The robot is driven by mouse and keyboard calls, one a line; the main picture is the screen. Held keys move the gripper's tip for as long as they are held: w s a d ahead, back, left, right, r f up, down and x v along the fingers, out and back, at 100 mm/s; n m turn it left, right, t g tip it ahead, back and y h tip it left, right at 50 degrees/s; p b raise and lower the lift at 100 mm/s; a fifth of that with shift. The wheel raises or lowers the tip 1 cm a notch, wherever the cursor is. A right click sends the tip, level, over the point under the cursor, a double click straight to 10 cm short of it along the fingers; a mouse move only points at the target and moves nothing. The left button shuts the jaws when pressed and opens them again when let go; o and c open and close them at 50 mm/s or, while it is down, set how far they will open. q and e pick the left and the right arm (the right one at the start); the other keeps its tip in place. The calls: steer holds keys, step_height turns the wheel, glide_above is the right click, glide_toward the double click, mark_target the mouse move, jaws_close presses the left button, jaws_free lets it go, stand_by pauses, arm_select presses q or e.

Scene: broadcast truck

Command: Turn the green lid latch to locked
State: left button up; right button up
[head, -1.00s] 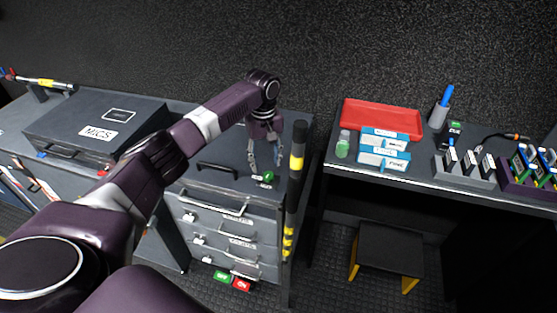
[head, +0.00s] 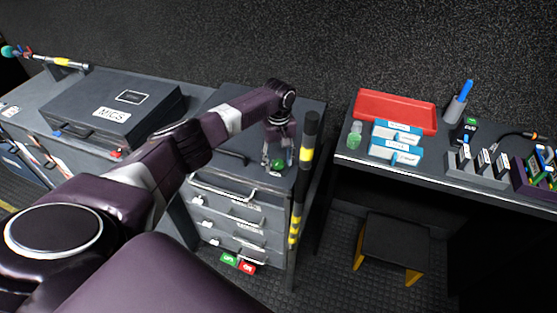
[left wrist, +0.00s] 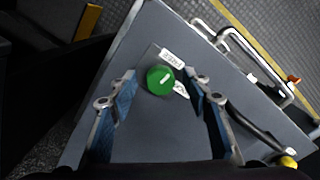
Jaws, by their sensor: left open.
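The green lid latch (head: 279,164) is a small round knob on the grey lid of the drawer cabinet (head: 222,101). In the left wrist view the green latch (left wrist: 160,80) has a short white mark on its face. White labels (left wrist: 172,57) lie beside it; their wording is hard to read. My left gripper (head: 278,163) points down over the latch in the head view. In the left wrist view its open blue-padded fingers (left wrist: 160,88) stand on both sides of the latch, with gaps between pads and knob. Whether the fingertips reach knob height is unclear. My right gripper is not in view.
A black-and-yellow post (head: 303,170) stands close to the right of my left gripper. The lid handle (head: 233,156) is left of the latch. A grey MICS case (head: 118,108) lies farther left. A desk with a red tray (head: 396,111) stands right, beyond a gap.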

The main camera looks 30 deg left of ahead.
arm_select(q)
steer(key=c, duration=1.2)
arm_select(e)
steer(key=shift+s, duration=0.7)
arm_select(q)
steer(key=shift+o, duration=0.2)
steer(key=shift+m, duration=0.4)
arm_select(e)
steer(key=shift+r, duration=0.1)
arm_select(q)
steer(key=m+p, duration=0.1)
steer(key=m, duration=0.1)
steer(key=shift+m, duration=0.4)
steer(key=m, duration=0.3)
steer(key=shift+m, duration=0.4)
steer(key=m, duration=0.4)
steer(key=shift+a+p, duration=0.1)
steer(key=shift+p, duration=0.2)
steer(key=m, duration=0.5)
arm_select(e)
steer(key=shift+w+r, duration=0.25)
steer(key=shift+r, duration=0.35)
arm_select(q)
steer(key=shift+m, duration=0.3)
